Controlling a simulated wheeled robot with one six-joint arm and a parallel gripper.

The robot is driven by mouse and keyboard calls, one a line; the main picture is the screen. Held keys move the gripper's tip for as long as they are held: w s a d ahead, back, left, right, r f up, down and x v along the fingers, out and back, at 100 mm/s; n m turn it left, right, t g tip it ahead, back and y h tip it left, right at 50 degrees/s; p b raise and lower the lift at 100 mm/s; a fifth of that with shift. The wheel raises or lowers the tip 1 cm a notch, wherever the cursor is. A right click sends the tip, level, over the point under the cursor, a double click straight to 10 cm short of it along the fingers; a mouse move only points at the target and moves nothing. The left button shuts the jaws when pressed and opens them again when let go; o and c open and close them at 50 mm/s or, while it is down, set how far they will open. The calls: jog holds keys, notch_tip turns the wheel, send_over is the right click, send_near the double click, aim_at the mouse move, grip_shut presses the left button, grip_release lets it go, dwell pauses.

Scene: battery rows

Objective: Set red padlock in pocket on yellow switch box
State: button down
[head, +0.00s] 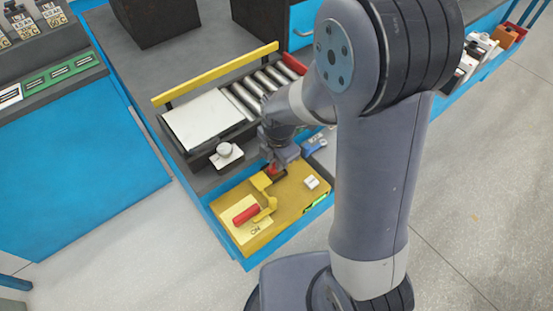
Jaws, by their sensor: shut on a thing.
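The yellow switch box (290,198) lies on the front part of the dark bench with a blue edge. On it are a red cylinder-shaped handle (246,215), a yellow bracket (264,188), a pale label marked "ON" and a small white block (312,182). My gripper (274,168) is over the back edge of the box, shut on the red padlock (273,171). Only a small red part of the padlock shows. A dark recess, which may be the pocket, lies just by it. I cannot tell whether the padlock touches the box.
Behind the box are a white plate (204,120), a roller strip (258,92) and a yellow rail (215,74). A small white device with a round knob (226,153) sits left of my gripper. A blue item (314,143) lies to its right. My arm hides the bench's right part.

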jog(key=shift+f, duration=0.2)
jog(key=c, duration=1.3)
grip_release()
jog(key=shift+c, duration=0.2)
notch_tip(320, 180, up, 12)
jog(key=shift+s+d+r+p, duration=0.15)
jog(key=shift+s+d+p, duration=0.1)
jog(key=shift+s+p, duration=0.15)
jog(key=f, duration=0.8)
jog(key=f+b, duration=0.1)
jog(key=f, duration=0.3)
jog(key=shift+w+a+f, duration=0.2)
jog(key=shift+w+f, duration=0.15)
notch_tip(320, 180, up, 2)
jog(key=shift+r, duration=0.7)
